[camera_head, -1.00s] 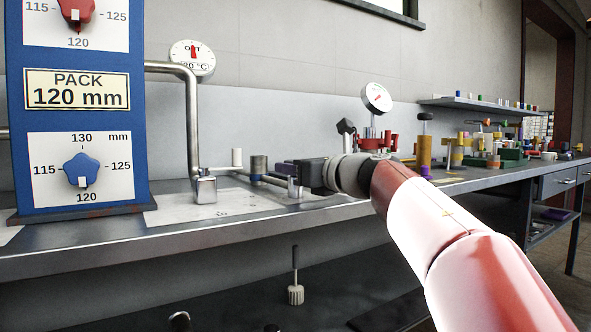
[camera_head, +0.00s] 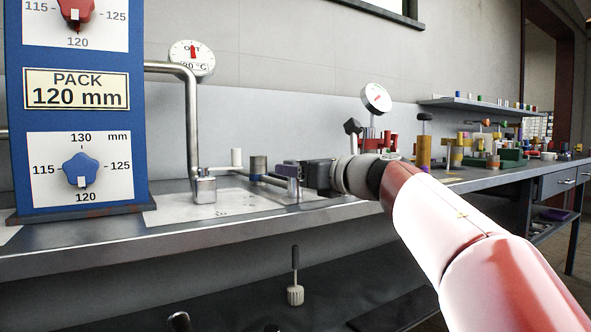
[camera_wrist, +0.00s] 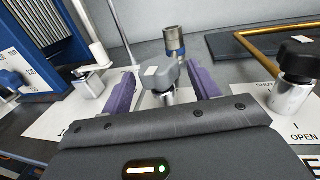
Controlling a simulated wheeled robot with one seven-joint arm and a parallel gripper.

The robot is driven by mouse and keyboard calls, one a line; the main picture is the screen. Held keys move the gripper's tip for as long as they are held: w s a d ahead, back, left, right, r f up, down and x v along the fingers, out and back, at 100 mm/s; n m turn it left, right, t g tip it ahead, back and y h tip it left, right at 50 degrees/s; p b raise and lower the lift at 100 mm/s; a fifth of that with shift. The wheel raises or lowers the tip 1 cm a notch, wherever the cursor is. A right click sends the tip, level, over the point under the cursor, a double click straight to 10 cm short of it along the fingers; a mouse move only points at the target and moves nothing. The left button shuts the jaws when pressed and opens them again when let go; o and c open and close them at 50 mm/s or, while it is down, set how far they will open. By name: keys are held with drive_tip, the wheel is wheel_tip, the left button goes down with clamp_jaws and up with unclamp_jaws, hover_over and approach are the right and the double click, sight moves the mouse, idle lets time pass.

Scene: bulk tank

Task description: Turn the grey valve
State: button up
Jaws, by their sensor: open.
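The grey valve (camera_wrist: 160,73) shows in the wrist view as a grey handle with a pale square mark on top, on a shiny metal stem. My gripper (camera_wrist: 163,68) is open, with one purple finger on each side of the handle. Gaps show between the handle and the fingers; I cannot tell whether either touches it. In the head view my gripper (camera_head: 287,171) is over the bench, seen from the side, and hides most of the valve.
A black-handled valve (camera_wrist: 298,62) stands close on the right in the wrist view, by SHUT and OPEN lettering. A metal cylinder with a blue base (camera_wrist: 175,43) is just behind. The blue panel (camera_head: 80,120) stands at the bench's left. A round gauge (camera_head: 376,98) rises behind my wrist.

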drive_tip(key=v, duration=0.6)
drive_tip(key=shift+r, duration=0.1)
drive_tip(key=shift+s+d+r+m+t, duration=0.2)
drive_tip(key=shift+d+m+t, duration=0.15)
drive_tip(key=shift+m, duration=0.25)
drive_tip(key=s+d+f+m+t+h, duration=0.25)
drive_tip(key=d+m+h, duration=0.35)
drive_tip(key=m, duration=0.5)
drive_tip(key=s+d+f+m+t+h, duration=0.25)
drive_tip(key=d+m+h, duration=0.3)
drive_tip(key=m, duration=0.65)
drive_tip(key=s+d+f+m+g+h, duration=0.2)
drive_tip(key=s+f+m, duration=0.1)
drive_tip(key=f+m, duration=0.2)
drive_tip(key=s+d+f+m+g+h, duration=0.2)
drive_tip(key=s+d+f+m, duration=0.15)
drive_tip(key=f, duration=0.25)
drive_tip(key=s+a+f+m+g+y, duration=0.1)
drive_tip(key=s+a+f+m+g, duration=0.2)
drive_tip(key=s+f+m+g, duration=0.5)
drive_tip(key=s+a+f+m+g+y, duration=0.15)
drive_tip(key=s+f+m, duration=0.25)
drive_tip(key=s+f, duration=0.75)
wheel_tip(320, 180, up, 10)
drive_tip(key=w+p, duration=0.1)
drive_tip(key=p, duration=1.1)
drive_tip(key=shift+w+a+p, duration=0.25)
drive_tip(key=shift+w+p, duration=0.05)
drive_tip(key=shift+p, duration=0.05)
